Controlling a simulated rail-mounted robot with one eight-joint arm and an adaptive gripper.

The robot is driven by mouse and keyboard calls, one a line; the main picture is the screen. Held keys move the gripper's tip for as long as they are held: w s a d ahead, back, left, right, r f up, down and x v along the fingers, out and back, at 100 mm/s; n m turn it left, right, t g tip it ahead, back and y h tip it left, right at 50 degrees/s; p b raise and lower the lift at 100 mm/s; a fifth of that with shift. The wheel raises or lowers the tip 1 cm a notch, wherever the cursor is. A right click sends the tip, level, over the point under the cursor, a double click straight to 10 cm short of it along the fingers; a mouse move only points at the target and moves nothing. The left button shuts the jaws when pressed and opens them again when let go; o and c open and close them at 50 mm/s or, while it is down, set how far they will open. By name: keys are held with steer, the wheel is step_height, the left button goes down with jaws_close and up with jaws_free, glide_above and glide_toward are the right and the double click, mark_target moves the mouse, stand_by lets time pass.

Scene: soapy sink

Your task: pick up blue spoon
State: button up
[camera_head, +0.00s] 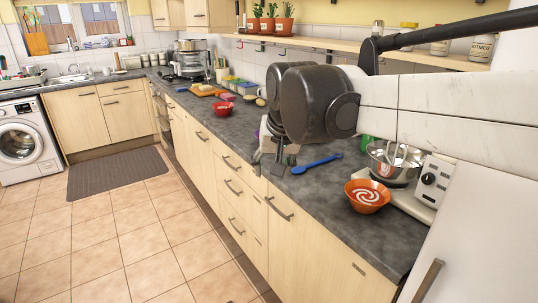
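The blue spoon (318,163) lies on the dark grey countertop (330,195), its bowl end toward the left and its handle running to the right. My gripper (270,165) hangs low over the counter just left of the spoon's bowl end. A gap shows between the gripper and the spoon in this view. The dark wrist of my arm covers the upper part of the gripper, and the fingers are small, so their opening is unclear. I see nothing held in them.
An orange bowl with a white swirl (367,196) sits right of the spoon. A stand mixer with a metal bowl (395,163) stands behind it. A red bowl (222,109) and a cutting board (205,91) are farther left. The counter's front strip is clear. A shelf (350,47) runs above.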

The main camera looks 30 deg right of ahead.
steer(key=w+d+r+m+g+p, duration=0.25)
steer(key=w+d+r+m, duration=0.2)
steer(key=w+d, duration=0.6)
steer(key=m+g+p, duration=0.3)
steer(key=m+p, duration=0.5)
glide_above(328, 157)
step_height(328, 157, down, 12)
steer(key=shift+y, duration=0.4)
steer(key=f, duration=0.7)
steer(key=shift+w+a+f, duration=0.25)
steer(key=shift+a+f, duration=0.05)
steer(key=shift+f, duration=0.05)
steer(key=shift+s+d+f+p, duration=0.15)
steer(key=shift+f+p, duration=0.1)
steer(key=shift+f, duration=0.65)
steer(key=shift+s+f+p, duration=0.1)
steer(key=shift+f+p, duration=0.1)
steer(key=shift+f, duration=0.7)
steer(key=shift+s+d+f+p, duration=0.15)
steer(key=shift+f+p, duration=0.1)
steer(key=shift+f, duration=0.65)
jaws_close()
